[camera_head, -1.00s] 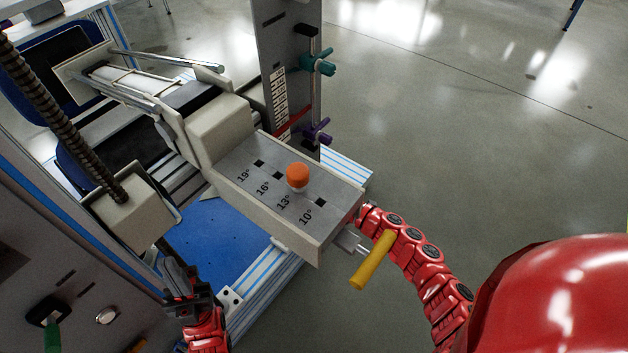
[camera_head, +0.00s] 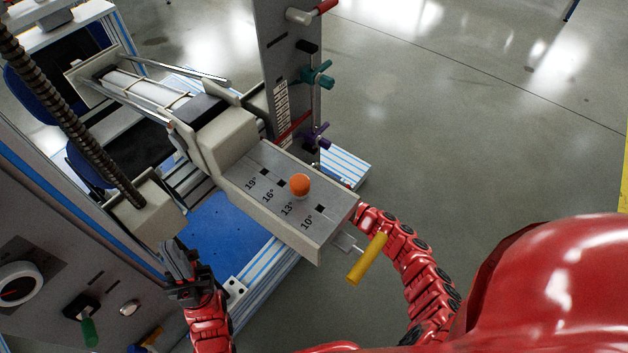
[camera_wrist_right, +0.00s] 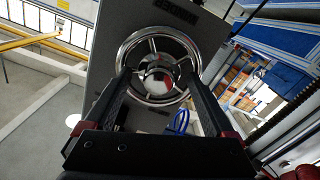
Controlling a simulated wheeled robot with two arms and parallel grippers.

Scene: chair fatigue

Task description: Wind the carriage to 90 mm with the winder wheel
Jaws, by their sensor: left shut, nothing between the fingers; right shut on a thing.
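A chrome spoked wheel (camera_wrist_right: 160,72), which I take as the winder wheel, fills the middle of the right wrist view on a grey panel. My right gripper (camera_wrist_right: 160,82) is closed on the wheel, its two dark fingers on either side of the hub; the exact contact is unclear. In the head view the right hand is hidden behind the angle-marked block. My left gripper (camera_head: 178,262) is shut and empty, low at the left beside the blue plate. A numbered strip (camera_head: 281,108) with a red pointer (camera_head: 296,129) is on the grey column; its reading is too small. I cannot identify the carriage for certain.
The block (camera_head: 282,200) marked 19°, 16°, 13° and 10° carries an orange knob (camera_head: 300,184); a yellow handle (camera_head: 367,259) hangs at its near end. Teal (camera_head: 318,75) and purple (camera_head: 316,136) knobs are on the column. The floor at right is clear.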

